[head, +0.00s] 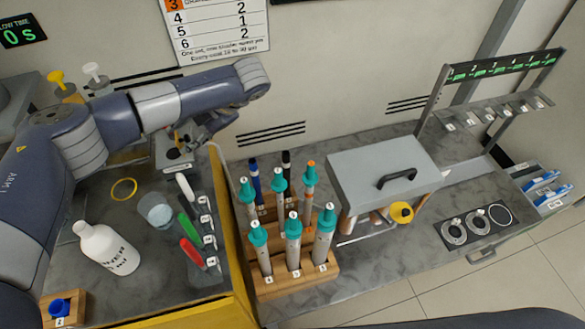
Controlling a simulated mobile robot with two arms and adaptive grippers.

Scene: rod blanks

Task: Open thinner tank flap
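A grey box-like tank (347,200) stands right of centre on the marbled bench. Its flat grey flap (365,158) carries a black bar handle (396,178) and lies over the top, apparently closed. My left arm reaches in from the left and bends down at the back. My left gripper (190,138) is far to the left of the flap, partly hidden by its own arm and small in view. I cannot tell whether its fingers are open or shut. Nothing touches the handle. My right gripper is not in view.
Wooden racks with teal-capped rods (293,245) stand just left of the tank. A yellow round part (401,212) is at the tank's front. A white bottle (108,250) and a glass beaker (156,210) stand at left. A metal rack (500,88) rises at right.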

